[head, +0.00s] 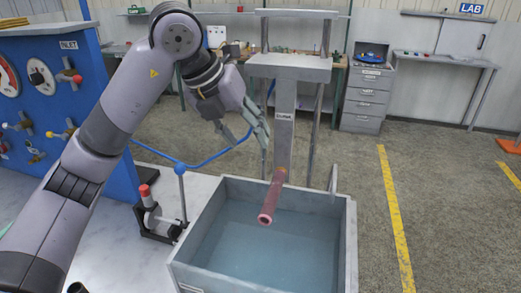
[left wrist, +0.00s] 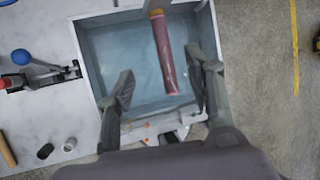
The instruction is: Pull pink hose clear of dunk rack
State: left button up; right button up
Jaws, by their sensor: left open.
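The pink hose (head: 272,197) hangs over the water tank of the dunk rack (head: 284,124) in the head view. Its open lower end faces the camera, and a brass-coloured piece shows at its upper end. In the left wrist view the hose (left wrist: 164,55) lies across the view of the tank, between and beyond my fingers. My left gripper (head: 257,137) is open and empty, beside the rack post and above the hose. In the left wrist view its two fingers (left wrist: 162,88) are spread wide, and neither visibly touches the hose. My right gripper is not in view.
The grey tank (head: 347,235) holds water below the hose. A clamp with a red knob (head: 147,208) stands left of it on the pale bench. A blue hose (head: 205,163) runs behind my arm to the blue panel (head: 65,100).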

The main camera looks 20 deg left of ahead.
aim_at(275, 179)
pick_arm(q)
jog(key=p+x, duration=0.4)
jog(key=x, duration=1.3)
jog(key=shift+c, duration=0.4)
grip_shut()
